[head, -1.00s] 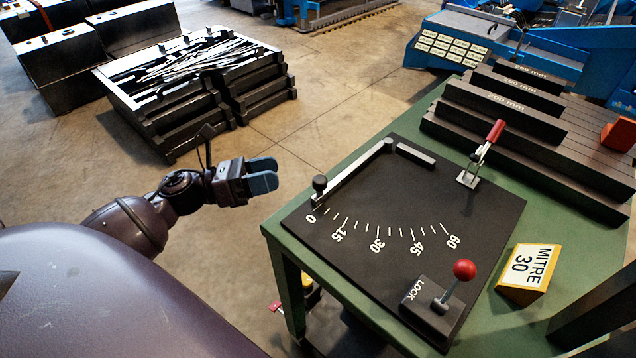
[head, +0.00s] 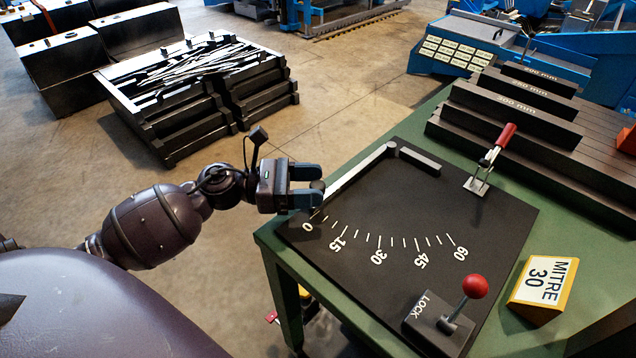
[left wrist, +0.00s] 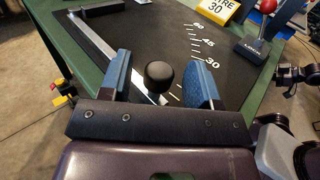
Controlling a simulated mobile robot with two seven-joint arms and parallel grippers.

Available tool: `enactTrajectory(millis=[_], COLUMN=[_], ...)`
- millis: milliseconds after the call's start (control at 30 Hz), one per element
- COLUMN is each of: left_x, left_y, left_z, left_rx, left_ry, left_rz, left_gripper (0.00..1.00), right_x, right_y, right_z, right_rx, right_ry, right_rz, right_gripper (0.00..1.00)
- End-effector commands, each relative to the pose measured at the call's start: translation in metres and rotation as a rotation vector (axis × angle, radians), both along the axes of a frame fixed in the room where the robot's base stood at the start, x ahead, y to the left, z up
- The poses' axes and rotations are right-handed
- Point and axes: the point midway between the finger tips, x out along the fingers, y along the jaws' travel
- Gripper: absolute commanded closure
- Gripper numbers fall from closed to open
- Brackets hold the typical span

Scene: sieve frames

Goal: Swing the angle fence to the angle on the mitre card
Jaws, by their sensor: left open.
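The angle fence (head: 357,173) is a pale metal bar on a black plate (head: 420,255), pivoted at its far end and lying along the 0 mark of the white scale. Its black knob (head: 318,186) is at the near end, and in the left wrist view the knob (left wrist: 160,75) stands between the two blue fingers. My left gripper (head: 318,187) is open around the knob, with no visible grip on it. The yellow mitre card (head: 543,284) reads MITRE 30. The lock lever with a red ball (head: 475,287) stands at the plate's front right.
A red-handled clamp (head: 494,155) stands at the plate's back right. Dark stepped blocks marked in mm (head: 525,110) lie behind it on the green table (head: 268,240). The plate's scale area is clear.

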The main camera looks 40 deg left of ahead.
Motion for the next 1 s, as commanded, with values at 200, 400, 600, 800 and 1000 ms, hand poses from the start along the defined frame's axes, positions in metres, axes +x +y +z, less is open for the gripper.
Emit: enactTrajectory(millis=[200, 400, 600, 800, 1000], left_x=[0.0076, 0.0081, 0.0080, 0.0081, 0.0079], left_y=[-0.0102, -0.0109, -0.0108, -0.0107, -0.0107], left_z=[-0.0002, -0.0003, -0.0002, -0.0002, -0.0001], left_rx=[0.000, -0.001, -0.001, -0.001, -0.001], left_ry=[0.000, 0.001, 0.001, 0.001, 0.001], left_rz=[0.000, 0.001, 0.001, 0.001, 0.002], left_gripper=[0.44, 0.44, 0.62, 0.93, 1.00], right_x=[-0.0013, -0.0006, 0.0029, 0.0070, 0.0066], right_y=[-0.0002, 0.0000, 0.0006, 0.0014, 0.0013], right_z=[-0.0003, 0.0001, 0.0012, 0.0025, 0.0026], right_rx=[0.000, 0.000, 0.000, 0.002, 0.001], right_ry=[0.002, 0.000, -0.007, -0.015, -0.014], right_rz=[0.000, 0.000, 0.002, 0.005, 0.004], right_gripper=[1.00, 1.00, 1.00, 1.00, 1.00])
